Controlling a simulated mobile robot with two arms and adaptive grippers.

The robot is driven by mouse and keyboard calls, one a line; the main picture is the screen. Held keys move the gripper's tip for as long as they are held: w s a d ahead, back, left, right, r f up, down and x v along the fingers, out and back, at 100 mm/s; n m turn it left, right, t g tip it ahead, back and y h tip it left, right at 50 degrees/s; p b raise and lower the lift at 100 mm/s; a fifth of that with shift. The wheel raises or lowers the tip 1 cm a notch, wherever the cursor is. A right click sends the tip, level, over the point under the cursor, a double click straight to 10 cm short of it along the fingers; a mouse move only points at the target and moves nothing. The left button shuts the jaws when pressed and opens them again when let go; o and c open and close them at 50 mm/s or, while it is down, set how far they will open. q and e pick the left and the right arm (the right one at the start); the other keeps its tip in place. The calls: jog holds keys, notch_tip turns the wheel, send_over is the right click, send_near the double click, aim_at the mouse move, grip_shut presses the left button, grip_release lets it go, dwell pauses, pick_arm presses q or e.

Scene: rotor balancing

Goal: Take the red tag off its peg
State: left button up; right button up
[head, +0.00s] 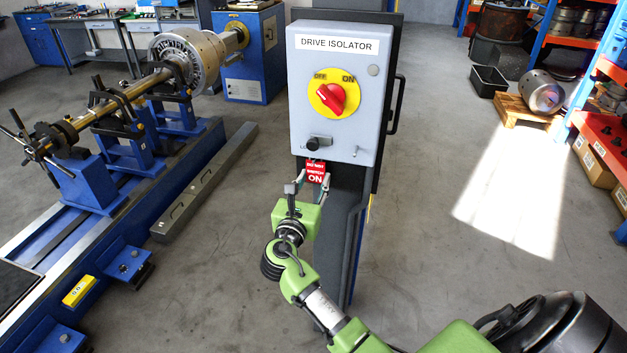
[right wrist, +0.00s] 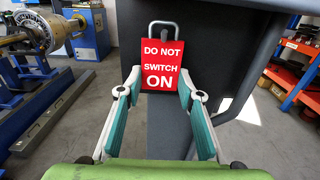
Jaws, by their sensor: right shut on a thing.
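The red tag (head: 316,173), lettered DO NOT SWITCH ON, shows just under the lower edge of the DRIVE ISOLATOR box (head: 297,85). In the right wrist view the tag (right wrist: 160,65) faces me upright, with a grey loop (right wrist: 165,24) above it. My right gripper (head: 310,180) is shut on the tag, one finger at each side; it also shows in the right wrist view (right wrist: 160,88). A dark round knob or peg (head: 312,143) sits on the box front above the tag. My left gripper is out of view.
A dark post (head: 345,240) carries the box. The blue balancing machine (head: 95,185) stands left. Open floor (head: 430,200) lies right.

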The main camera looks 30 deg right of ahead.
jog(key=shift+r, duration=0.35)
jog(key=shift+s+a+p, duration=0.1)
jog(key=shift+a+p, duration=0.1)
jog(key=shift+p, duration=0.15)
jog(key=shift+p+v, duration=0.4)
jog(key=shift+v, duration=0.5)
jog(key=shift+c, duration=0.3)
jog(key=shift+p+v, duration=0.8)
jog(key=shift+v, duration=1.6)
jog(key=shift+c, duration=0.2)
